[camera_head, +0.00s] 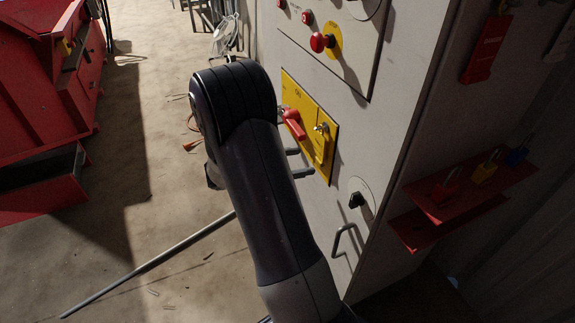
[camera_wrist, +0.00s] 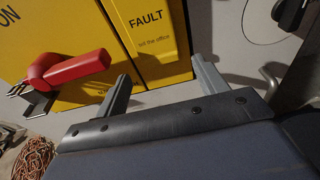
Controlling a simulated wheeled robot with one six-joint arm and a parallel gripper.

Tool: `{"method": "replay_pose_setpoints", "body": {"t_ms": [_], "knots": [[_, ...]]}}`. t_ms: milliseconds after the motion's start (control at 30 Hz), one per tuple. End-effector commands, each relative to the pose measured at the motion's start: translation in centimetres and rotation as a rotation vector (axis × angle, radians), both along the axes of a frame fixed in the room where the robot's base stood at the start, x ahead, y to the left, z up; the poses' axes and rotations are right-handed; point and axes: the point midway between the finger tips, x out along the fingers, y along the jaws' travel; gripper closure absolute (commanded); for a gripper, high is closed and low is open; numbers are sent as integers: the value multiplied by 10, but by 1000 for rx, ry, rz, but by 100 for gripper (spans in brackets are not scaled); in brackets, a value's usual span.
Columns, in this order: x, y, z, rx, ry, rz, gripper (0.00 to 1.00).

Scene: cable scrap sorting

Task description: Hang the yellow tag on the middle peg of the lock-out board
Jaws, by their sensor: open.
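A yellow tag (camera_wrist: 150,30) printed "FAULT, tell the office" hangs in front of a yellow panel on the grey cabinet. In the head view the tag (camera_head: 321,148) hangs below a brass-coloured fitting, right of a red lever (camera_head: 293,123). My gripper (camera_wrist: 162,68) is open, with one grey finger on each side of the tag's lower part; I cannot tell whether they touch it. In the head view only the fingers (camera_head: 306,161) show past my arm. I cannot make out the lock-out board's middle peg; a red tag (camera_head: 487,48) hangs on the cabinet's right side.
The red lever (camera_wrist: 75,72) juts out left of my fingers. A black knob (camera_head: 357,200) and a grey handle (camera_head: 346,240) are lower on the cabinet. A red shelf (camera_head: 420,232) with padlocks sticks out at right. A red bin (camera_head: 45,110) stands at left.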

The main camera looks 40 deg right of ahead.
Motion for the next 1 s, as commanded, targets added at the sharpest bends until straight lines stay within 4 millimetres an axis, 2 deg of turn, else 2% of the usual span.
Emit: {"method": "replay_pose_setpoints", "body": {"t_ms": [200, 433, 900, 1000], "knots": [[-6, -21, -4, 0, 0, -2, 32], [-9, -37, -8, 0, -1, -1, 32], [-10, -42, -9, 0, -1, 0, 32], [-10, -42, -9, 0, -1, 0, 40]]}}
